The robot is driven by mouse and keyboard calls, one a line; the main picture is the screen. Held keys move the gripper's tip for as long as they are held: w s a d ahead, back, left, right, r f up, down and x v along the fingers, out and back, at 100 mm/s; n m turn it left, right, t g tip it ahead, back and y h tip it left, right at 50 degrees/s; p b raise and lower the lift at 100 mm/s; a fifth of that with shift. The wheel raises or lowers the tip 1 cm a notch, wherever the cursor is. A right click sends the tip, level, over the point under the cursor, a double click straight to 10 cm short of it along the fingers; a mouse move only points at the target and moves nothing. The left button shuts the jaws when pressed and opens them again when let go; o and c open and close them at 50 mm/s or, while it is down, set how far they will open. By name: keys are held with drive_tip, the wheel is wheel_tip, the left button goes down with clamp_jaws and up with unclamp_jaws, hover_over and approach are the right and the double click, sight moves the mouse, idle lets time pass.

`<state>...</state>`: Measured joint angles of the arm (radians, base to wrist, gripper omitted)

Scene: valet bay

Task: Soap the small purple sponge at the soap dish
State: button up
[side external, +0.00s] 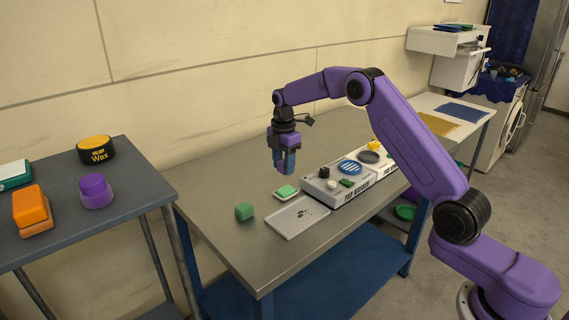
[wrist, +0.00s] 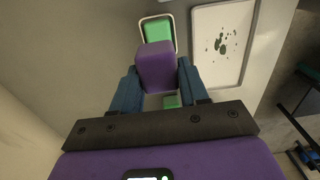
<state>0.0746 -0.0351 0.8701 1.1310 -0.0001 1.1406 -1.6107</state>
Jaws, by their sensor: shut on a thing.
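My gripper (side external: 284,166) is shut on the small purple sponge (wrist: 156,68), a block held between its two blue fingers. It hangs above the bench, over or near the soap dish (side external: 275,193). The dish is a small pale tray with a green soap bar (side external: 286,190) in it. In the wrist view the dish (wrist: 175,45) and green soap (wrist: 157,30) show just past the sponge's far end, and the sponge overlaps their near part. The sponge looks apart from the soap in the side view.
A pale flat tray (side external: 297,217) with dark green spots lies beside the dish. A green block (side external: 244,212) sits to its left. Grey-white units (side external: 338,189) labelled "PAD WASHER" stand to the right. A left cart (side external: 130,165) holds a wax tin (side external: 96,149) and other items.

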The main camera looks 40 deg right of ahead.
sight(284, 191)
drive_tip(key=shift+f, duration=2.85)
drive_tip(key=shift+f, duration=0.55)
drive_tip(key=shift+r, duration=3.55)
drive_tip(key=s+a+m, duration=0.1)
drive_tip(key=s+m, duration=0.8)
drive_tip(key=s, duration=0.1)
drive_tip(key=s+a+r+m, duration=0.1)
drive_tip(key=s+a+m, duration=0.1)
drive_tip(key=s+m, duration=0.7)
drive_tip(key=shift+s+r, duration=0.3)
drive_tip(key=shift+s, duration=0.6)
